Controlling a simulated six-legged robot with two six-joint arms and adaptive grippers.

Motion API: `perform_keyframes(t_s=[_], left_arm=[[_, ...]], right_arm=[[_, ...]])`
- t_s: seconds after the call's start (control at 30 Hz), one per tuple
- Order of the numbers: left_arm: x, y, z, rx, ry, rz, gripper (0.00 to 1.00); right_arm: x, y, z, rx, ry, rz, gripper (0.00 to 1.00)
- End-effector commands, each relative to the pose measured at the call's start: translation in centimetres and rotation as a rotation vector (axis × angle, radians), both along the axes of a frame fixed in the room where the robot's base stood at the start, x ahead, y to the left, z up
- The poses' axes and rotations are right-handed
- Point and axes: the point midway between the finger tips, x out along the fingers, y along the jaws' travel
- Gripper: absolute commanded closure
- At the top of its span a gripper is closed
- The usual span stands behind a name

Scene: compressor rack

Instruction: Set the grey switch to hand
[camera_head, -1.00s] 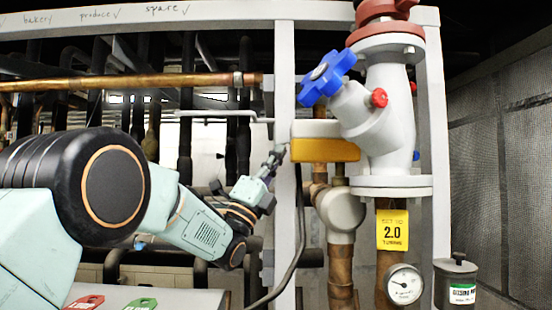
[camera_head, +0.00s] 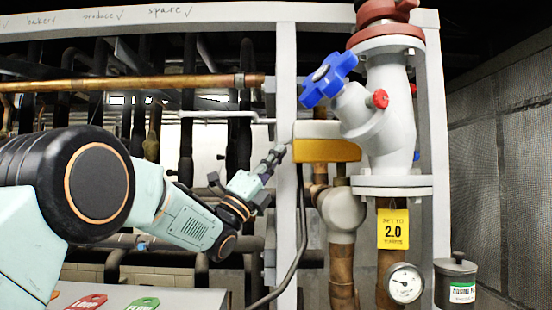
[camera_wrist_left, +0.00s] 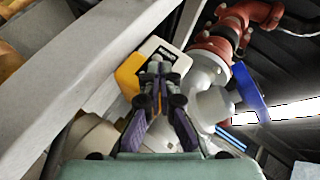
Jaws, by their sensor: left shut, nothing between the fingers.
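A yellow box with a white top (camera_head: 327,150) is fixed by the grey upright, left of the large grey valve. In the left wrist view the box (camera_wrist_left: 133,76) shows a dark label on its white face, partly hidden behind my fingers. My left gripper (camera_head: 279,151) is shut and empty, its tips just left of the box, in front of the upright. In the left wrist view the gripper (camera_wrist_left: 156,65) overlaps the box; I cannot tell whether it touches. My right gripper is not in view.
A blue handwheel (camera_head: 328,80) and grey valve body (camera_head: 388,130) stand close right of the box. A yellow tag (camera_head: 393,229), a gauge (camera_head: 405,283) and a grey pot (camera_head: 456,283) are below. The grey upright (camera_head: 285,90) and a black cable (camera_head: 301,225) are near the gripper.

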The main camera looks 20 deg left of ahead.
Motion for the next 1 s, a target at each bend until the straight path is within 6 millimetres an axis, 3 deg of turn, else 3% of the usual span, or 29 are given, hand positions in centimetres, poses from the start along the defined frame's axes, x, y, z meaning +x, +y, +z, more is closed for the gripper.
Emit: perform_keyframes(t_s=[1.0], left_arm=[[-0.09,0.55,0.99,0.217,0.058,0.001,1.0]], right_arm=[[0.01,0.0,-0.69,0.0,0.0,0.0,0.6]])
